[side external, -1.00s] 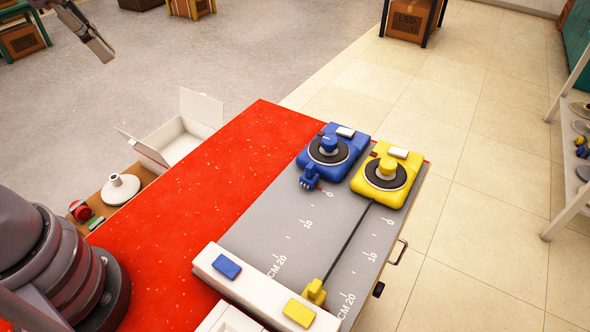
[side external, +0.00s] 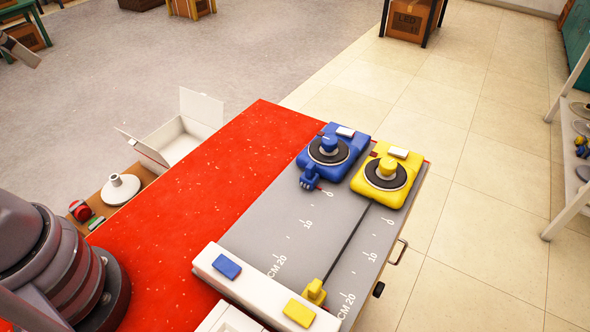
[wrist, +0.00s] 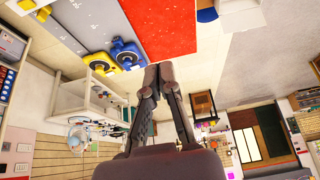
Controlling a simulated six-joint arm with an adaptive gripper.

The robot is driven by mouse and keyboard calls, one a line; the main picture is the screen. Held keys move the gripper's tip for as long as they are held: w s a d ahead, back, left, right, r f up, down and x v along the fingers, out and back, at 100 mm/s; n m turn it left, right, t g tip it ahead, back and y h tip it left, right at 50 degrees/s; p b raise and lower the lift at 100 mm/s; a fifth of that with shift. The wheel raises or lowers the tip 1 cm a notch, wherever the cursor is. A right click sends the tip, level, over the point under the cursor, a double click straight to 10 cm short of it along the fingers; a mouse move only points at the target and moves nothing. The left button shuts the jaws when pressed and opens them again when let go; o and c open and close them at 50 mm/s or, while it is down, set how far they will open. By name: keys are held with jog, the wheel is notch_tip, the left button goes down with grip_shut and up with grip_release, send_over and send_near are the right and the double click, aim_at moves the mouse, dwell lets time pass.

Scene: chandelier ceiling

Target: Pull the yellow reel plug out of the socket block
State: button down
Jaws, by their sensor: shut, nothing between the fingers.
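The yellow reel plug (side external: 315,291) sits against the white socket block (side external: 258,293), by its yellow pad (side external: 299,312). A dark cord (side external: 347,243) runs straight from the plug to the yellow reel (side external: 386,176) at the mat's far end. How deep the plug sits cannot be told. The yellow reel also shows in the wrist view (wrist: 102,59). My gripper (wrist: 152,68) is shut and empty, high and well away from the plug. In the side view only a piece of it shows at the upper left edge.
A blue reel (side external: 329,150) stands beside the yellow one, with its blue plug (side external: 310,181) near it. A blue pad (side external: 227,266) is on the block. An open white box (side external: 182,135) and a white cone (side external: 119,189) stand left of the red tabletop (side external: 200,195), whose middle is clear.

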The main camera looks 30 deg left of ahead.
jog(key=c, duration=1.5)
grip_release()
jog(key=shift+w+d, duration=0.1)
jog(key=shift+w, duration=0.1)
jog(key=shift+c, duration=0.2)
jog(key=o, duration=0.4)
jog(key=shift+g+h, duration=0.3)
jog(key=shift+g, duration=0.1)
jog(key=w+d, duration=0.1)
jog(key=w, duration=0.1)
jog(key=w+d, duration=0.1)
jog(key=w, duration=0.1)
jog(key=shift+d+r, duration=0.15)
jog(key=shift+d, duration=0.05)
jog(key=shift+o, duration=0.5)
jog(key=w+d+f+g, duration=0.1)
jog(key=w+d, duration=0.5)
jog(key=shift+d+f+h, duration=0.2)
jog(key=shift+f+h, duration=0.1)
jog(key=g+y, duration=0.1)
jog(key=g, duration=0.3)
send_over(316, 284)
notch_tip(316, 284, down, 22)
notch_tip(316, 284, down, 13)
jog(key=shift+f, duration=0.15)
jog(key=shift+c, duration=0.2)
